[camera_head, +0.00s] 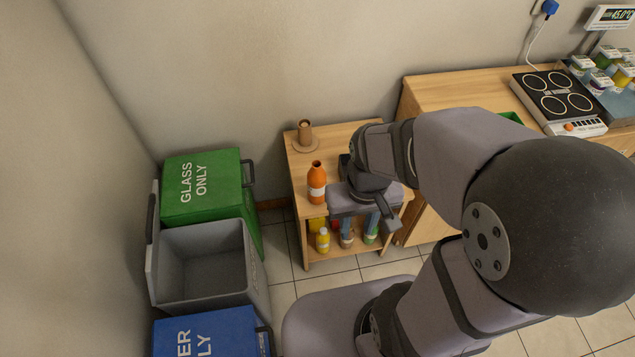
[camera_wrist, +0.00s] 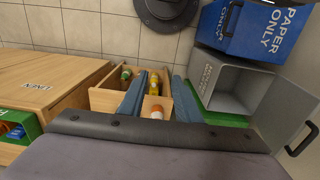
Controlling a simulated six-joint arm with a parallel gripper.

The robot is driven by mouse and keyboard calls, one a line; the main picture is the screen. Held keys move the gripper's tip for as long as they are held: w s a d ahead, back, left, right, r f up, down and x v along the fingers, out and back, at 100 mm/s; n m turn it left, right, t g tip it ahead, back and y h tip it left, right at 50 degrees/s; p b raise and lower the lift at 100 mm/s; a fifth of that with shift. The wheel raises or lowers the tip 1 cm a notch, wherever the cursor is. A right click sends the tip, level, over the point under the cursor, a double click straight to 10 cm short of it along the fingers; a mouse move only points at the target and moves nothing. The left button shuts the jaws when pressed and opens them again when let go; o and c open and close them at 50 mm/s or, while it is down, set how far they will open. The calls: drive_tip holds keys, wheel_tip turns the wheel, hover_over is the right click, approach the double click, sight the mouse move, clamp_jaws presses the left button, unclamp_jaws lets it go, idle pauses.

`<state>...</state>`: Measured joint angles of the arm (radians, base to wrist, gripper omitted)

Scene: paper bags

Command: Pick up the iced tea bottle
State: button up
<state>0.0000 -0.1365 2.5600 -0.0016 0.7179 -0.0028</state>
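An orange bottle (camera_head: 317,185) with a white label stands upright on the small wooden table (camera_head: 300,165). Several smaller bottles stand on the shelf below, including a yellow one (camera_head: 323,241). I cannot read which is the iced tea. My arm hides the table's right part.
A brown cup-like item (camera_head: 304,134) stands at the table's back left. Green (camera_head: 200,187), grey (camera_head: 205,268) and blue (camera_head: 212,335) bins stand at left. A wooden counter (camera_head: 445,90) with a hob (camera_head: 558,98) is at right. Tiled floor lies in front.

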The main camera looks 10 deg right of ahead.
idle(0.4)
drive_tip(key=o, duration=1)
